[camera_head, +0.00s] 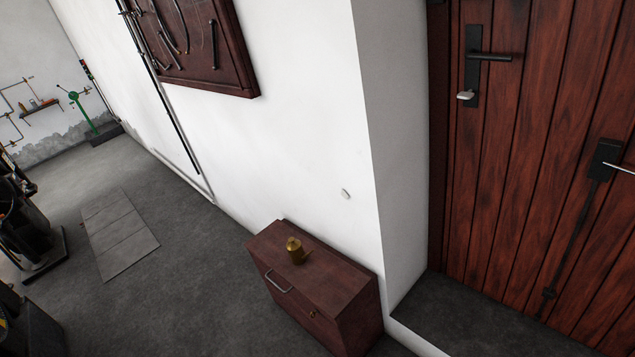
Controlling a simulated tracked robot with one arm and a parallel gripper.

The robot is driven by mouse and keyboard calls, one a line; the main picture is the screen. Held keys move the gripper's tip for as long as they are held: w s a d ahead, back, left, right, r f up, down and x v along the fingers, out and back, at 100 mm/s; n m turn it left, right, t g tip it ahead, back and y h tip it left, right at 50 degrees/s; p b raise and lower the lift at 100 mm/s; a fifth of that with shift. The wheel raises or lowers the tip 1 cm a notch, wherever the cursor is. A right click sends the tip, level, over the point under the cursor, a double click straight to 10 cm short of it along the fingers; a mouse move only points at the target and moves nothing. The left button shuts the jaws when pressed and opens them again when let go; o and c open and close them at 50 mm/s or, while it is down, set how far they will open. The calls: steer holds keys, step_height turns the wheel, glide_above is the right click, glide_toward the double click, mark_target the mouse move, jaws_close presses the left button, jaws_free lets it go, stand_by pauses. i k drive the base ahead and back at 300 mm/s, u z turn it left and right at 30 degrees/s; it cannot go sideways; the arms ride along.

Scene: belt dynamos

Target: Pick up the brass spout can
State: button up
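The brass spout can (295,251) stands upright on top of a dark red-brown wooden cabinet (335,279). It is small and golden, with a thin spout that points to the right. Nothing covers it in this view. The cabinet stands against the white wall, low in the middle of the picture. My gripper does not show in the camera_head view, so its place relative to the can cannot be seen.
A wooden door (520,130) with black handles stands at the right, above a raised step (470,318). A wooden tool board (205,40) hangs on the wall. Dark machines (25,225) stand at the left edge. Grey floor (190,260) left of the cabinet is clear.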

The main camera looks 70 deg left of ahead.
mark_target(295, 248)
steer(key=z, duration=0.05)
steer(key=i, duration=1.25)
steer(key=u, duration=3.45)
steer(key=i, duration=1.05)
